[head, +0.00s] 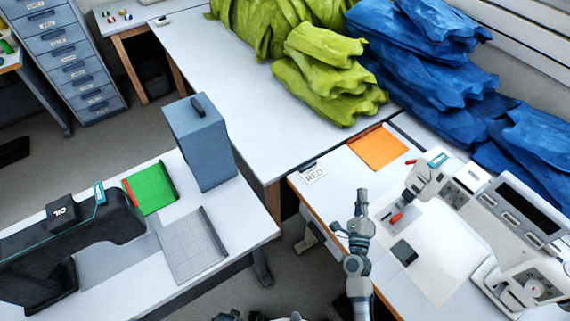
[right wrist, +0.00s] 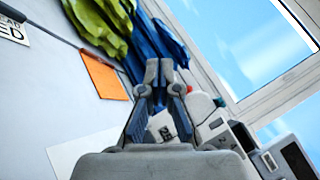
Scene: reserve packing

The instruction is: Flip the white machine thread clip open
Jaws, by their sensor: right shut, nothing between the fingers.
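The white machine (head: 520,235) stands on the right table, and part of it shows in the right wrist view (right wrist: 215,126), right of my fingers. A red part (head: 396,217) sits under the head of its arm. I cannot make out the thread clip or whether it is open. My right gripper (head: 361,197) is upright left of the machine's head, apart from it. In the right wrist view its fingertips (right wrist: 159,66) meet and hold nothing. My left gripper is not recognisable in the head view.
Green bags (head: 325,75) and blue bags (head: 430,70) are piled at the back. A black machine (head: 75,240) and blue-grey box (head: 202,145) stand on the left table.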

